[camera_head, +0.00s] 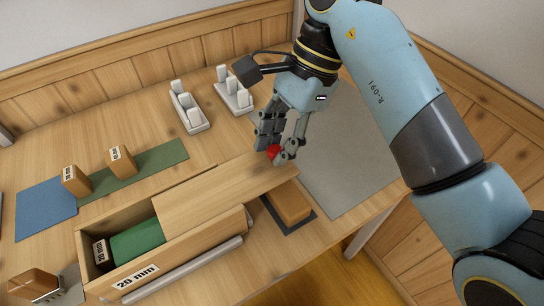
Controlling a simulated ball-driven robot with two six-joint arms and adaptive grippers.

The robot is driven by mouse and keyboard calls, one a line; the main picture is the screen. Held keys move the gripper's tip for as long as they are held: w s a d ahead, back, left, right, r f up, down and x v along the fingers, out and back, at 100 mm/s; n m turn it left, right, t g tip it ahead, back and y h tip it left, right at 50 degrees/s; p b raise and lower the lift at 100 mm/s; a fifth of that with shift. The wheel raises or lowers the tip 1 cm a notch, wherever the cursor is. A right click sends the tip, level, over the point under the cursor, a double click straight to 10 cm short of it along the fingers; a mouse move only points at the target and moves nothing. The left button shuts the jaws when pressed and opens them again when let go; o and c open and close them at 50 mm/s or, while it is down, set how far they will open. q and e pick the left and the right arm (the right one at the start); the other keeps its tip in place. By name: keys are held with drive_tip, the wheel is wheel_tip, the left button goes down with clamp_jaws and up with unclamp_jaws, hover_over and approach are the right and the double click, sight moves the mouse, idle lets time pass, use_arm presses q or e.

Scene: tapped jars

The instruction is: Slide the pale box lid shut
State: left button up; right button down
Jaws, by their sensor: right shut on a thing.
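The pale wooden box (177,262) lies at the lower left, with a "20 mm" label on its front. Its pale lid (215,195) is slid toward the right and overhangs the box's right end. The box's left part is open and shows a green lining and a small labelled block (101,250). My right gripper (276,153) is shut on the red knob (273,151) near the lid's right end; its fingers partly hide the knob. My left gripper is not in view.
A wooden block (289,203) on a dark pad lies right of the box, partly beside the lid. A grey rod (185,270) runs along the box's front. Two white stands (189,110) are behind. Labelled blocks (122,160) stand on coloured mats. A grey mat (345,160) at right is bare.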

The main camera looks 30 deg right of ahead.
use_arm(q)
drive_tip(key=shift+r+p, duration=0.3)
use_arm(e)
drive_tip(key=shift+s+a, duration=0.2)
drive_tip(key=shift+a, duration=1.35)
